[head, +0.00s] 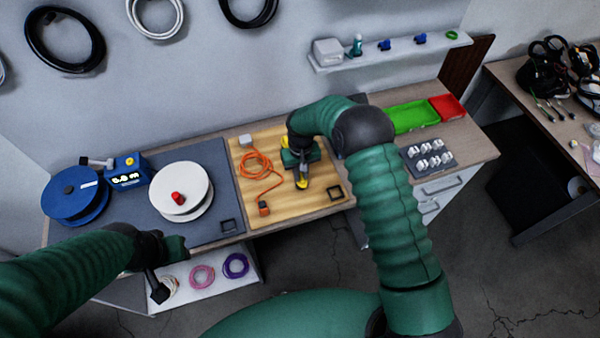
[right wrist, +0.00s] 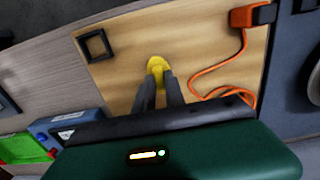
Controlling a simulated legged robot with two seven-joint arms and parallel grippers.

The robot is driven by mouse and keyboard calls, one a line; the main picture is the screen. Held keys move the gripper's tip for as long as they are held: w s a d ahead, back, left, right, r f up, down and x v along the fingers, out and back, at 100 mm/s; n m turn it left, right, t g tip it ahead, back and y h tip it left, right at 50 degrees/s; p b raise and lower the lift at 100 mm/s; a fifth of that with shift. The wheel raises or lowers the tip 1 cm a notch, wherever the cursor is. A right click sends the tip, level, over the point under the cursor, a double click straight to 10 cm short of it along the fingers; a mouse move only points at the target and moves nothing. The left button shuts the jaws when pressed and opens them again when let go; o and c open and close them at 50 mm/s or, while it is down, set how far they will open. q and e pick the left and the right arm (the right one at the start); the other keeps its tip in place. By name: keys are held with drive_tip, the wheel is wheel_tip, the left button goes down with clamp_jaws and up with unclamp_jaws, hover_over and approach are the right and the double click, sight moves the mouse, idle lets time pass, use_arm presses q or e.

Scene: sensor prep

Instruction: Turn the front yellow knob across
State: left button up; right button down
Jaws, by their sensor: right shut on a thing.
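The front yellow knob (head: 301,185) is at the front part of the wooden board (head: 250,207). In the right wrist view the knob (right wrist: 155,63) shows just beyond the fingertips, its lower part hidden by them. My right gripper (head: 303,180) points down at the board and is shut on the knob, one dark finger (right wrist: 158,88) on each side. Another yellow patch (head: 284,141) shows behind my right gripper, partly covered. My left gripper (head: 160,288) hangs at the lower left, away from the board; its jaws cannot be made out.
An orange cable (head: 254,163) lies coiled left of my right gripper, ending in an orange plug (head: 264,208). A small black square frame (head: 335,193) lies on the board's front right. A white spool (head: 181,190) and green tray (head: 412,117) stand farther out.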

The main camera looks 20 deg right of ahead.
drive_tip(key=shift+d, duration=0.1)
drive_tip(key=shift+m, duration=0.4)
drive_tip(key=shift+m+b, duration=0.55)
drive_tip(key=shift+m, duration=0.05)
drive_tip(key=shift+m+b, duration=0.35)
drive_tip(key=shift+m, duration=0.45)
drive_tip(key=m, duration=0.2)
drive_tip(key=shift+m+b, duration=0.4)
drive_tip(key=m, duration=0.2)
drive_tip(key=shift+m, duration=0.3)
drive_tip(key=m, duration=0.4)
drive_tip(key=shift+r+m+b, duration=0.1)
drive_tip(key=shift+m+b, duration=0.2)
drive_tip(key=shift+b, duration=0.05)
drive_tip(key=shift+m, duration=2.2)
drive_tip(key=shift+w+r, duration=0.1)
